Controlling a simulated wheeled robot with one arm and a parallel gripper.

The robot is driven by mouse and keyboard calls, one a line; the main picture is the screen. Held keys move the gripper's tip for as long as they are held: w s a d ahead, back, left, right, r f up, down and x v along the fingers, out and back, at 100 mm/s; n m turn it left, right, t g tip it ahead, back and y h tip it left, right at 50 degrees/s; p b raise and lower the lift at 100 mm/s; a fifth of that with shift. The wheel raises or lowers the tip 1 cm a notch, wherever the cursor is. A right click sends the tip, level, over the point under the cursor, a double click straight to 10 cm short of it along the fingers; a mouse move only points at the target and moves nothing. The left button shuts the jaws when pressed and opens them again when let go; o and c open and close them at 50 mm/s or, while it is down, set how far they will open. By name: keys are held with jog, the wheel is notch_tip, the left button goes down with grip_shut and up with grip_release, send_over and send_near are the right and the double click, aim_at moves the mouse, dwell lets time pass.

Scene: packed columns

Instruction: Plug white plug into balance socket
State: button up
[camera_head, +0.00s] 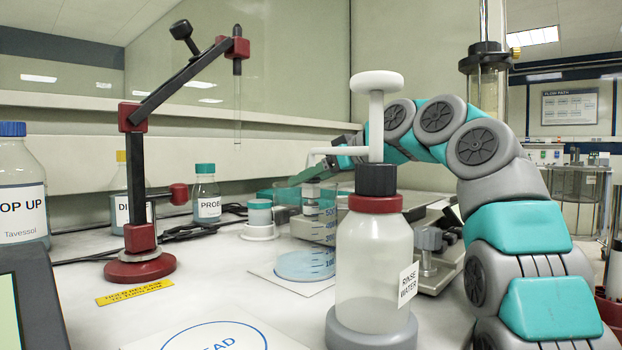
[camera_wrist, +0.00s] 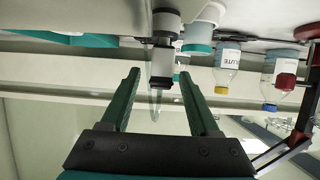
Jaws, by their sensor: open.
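My gripper (camera_head: 312,176) reaches left behind the rinse bottle in the head view, low over the bench. In the wrist view its two green fingers (camera_wrist: 158,74) stand apart. A slim black-and-grey piece with a clear tapered tip (camera_wrist: 156,100) appears between or beyond them; I cannot tell its depth or whether it touches. I cannot make out the white plug for certain in either view. A grey metal instrument (camera_head: 432,281), possibly the balance, stands partly behind the rinse bottle. I see no socket on it.
The rinse water bottle (camera_head: 371,265) stands in front of my arm. A beaker with blue liquid (camera_head: 305,264) is beside it. A red-and-black jointed stand (camera_head: 138,238) is at left. Bottles and black cables (camera_head: 185,233) line the back.

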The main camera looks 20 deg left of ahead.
jog(key=shift+d, duration=0.15)
jog(key=v, duration=0.7)
jog(key=shift+d+r, duration=0.2)
jog(key=shift+s, duration=0.1)
